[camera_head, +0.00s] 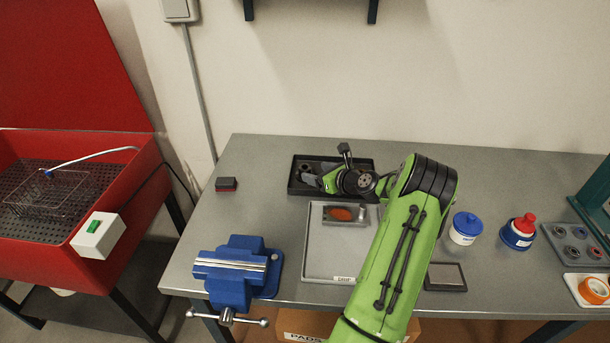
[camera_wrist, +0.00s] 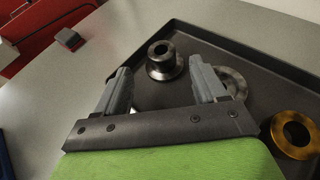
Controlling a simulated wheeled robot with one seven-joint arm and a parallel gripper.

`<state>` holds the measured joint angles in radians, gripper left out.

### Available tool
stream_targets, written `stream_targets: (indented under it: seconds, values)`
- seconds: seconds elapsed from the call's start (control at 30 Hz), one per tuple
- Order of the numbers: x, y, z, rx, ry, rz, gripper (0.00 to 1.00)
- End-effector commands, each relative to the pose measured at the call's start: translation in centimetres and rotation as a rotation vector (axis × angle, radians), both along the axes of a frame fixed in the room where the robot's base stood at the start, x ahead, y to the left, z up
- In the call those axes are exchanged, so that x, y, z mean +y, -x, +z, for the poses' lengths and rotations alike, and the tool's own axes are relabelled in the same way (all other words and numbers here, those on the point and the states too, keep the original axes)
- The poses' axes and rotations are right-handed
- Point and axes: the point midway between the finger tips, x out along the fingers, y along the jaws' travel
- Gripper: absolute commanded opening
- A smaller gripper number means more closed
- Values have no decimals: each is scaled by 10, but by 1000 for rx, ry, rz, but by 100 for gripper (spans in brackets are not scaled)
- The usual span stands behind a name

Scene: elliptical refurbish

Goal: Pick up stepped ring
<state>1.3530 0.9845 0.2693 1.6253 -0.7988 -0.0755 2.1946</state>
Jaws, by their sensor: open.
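A dark grey metal ring with a narrow collar on a wider flange, which looks like the stepped ring (camera_wrist: 164,66), stands in the black tray (camera_wrist: 262,58) in the wrist view. My gripper (camera_wrist: 160,68) is open, its two grey fingers apart. The ring appears between and beyond the fingertips, with no contact visible. A flatter grey ring (camera_wrist: 238,86) is partly hidden behind the right finger. A brass-coloured ring (camera_wrist: 277,136) lies at the right. In the head view my gripper (camera_head: 314,180) is over the black tray (camera_head: 299,189), and my arm hides part of it.
Blue-lidded (camera_head: 465,228) and red-lidded (camera_head: 518,232) containers stand right of my arm.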

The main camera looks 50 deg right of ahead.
Motion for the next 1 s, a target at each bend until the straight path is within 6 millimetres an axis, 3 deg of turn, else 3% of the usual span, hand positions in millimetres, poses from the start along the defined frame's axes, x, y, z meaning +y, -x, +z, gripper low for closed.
stream_targets:
  seconds: [0.3,0.57,1.0]
  values:
    - [-7,-47,-20,0,2,2,71]
    - [-9,-52,-21,1,1,0,71]
    - [-8,-51,-21,1,1,0,5]
